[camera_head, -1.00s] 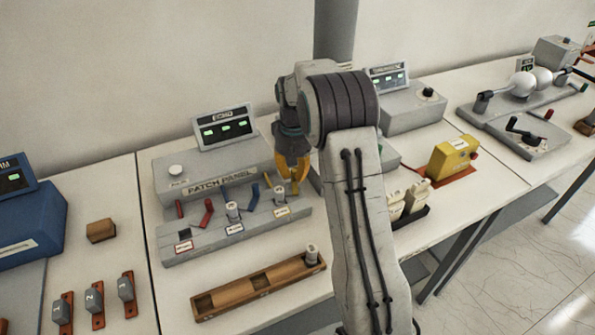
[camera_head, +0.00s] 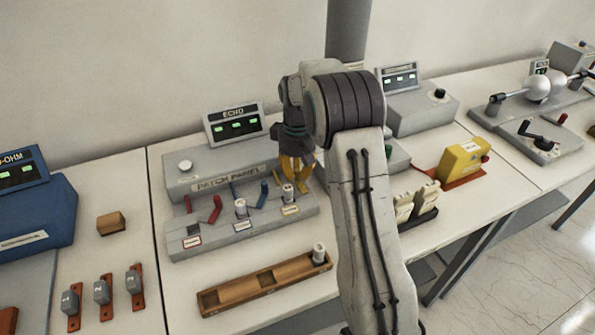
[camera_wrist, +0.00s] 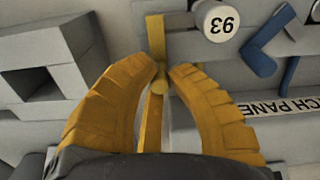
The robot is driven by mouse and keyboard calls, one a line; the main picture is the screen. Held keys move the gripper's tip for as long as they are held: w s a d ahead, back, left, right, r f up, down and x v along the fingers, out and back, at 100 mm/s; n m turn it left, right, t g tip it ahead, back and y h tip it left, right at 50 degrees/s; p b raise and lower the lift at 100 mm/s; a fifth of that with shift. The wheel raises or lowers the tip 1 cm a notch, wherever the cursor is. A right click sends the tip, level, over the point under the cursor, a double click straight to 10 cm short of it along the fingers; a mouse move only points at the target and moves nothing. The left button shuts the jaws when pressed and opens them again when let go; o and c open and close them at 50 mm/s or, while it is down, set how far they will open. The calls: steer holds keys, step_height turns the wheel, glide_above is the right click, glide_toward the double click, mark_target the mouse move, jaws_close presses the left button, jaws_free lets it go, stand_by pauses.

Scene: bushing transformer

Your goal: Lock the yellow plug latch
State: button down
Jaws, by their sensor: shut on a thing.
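The yellow plug latch (camera_wrist: 155,48) is a yellow lever on the grey patch panel (camera_head: 240,228). Red latches and blue latches (camera_wrist: 262,60) stand along the same panel.
A wooden tray (camera_head: 265,283) with one white plug (camera_head: 319,254) lies in front of the panel. A yellow box (camera_head: 463,161) and cream-coloured parts (camera_head: 415,200) stand to the right. A blue device (camera_head: 35,215) and a wooden block (camera_head: 111,223) are at left.

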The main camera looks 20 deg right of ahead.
mark_target(296, 170)
steer(key=shift+f, duration=0.1)
steer(key=c, duration=1.5)
jaws_free()
steer(key=shift+o, duration=0.2)
step_height(296, 170, up, 12)
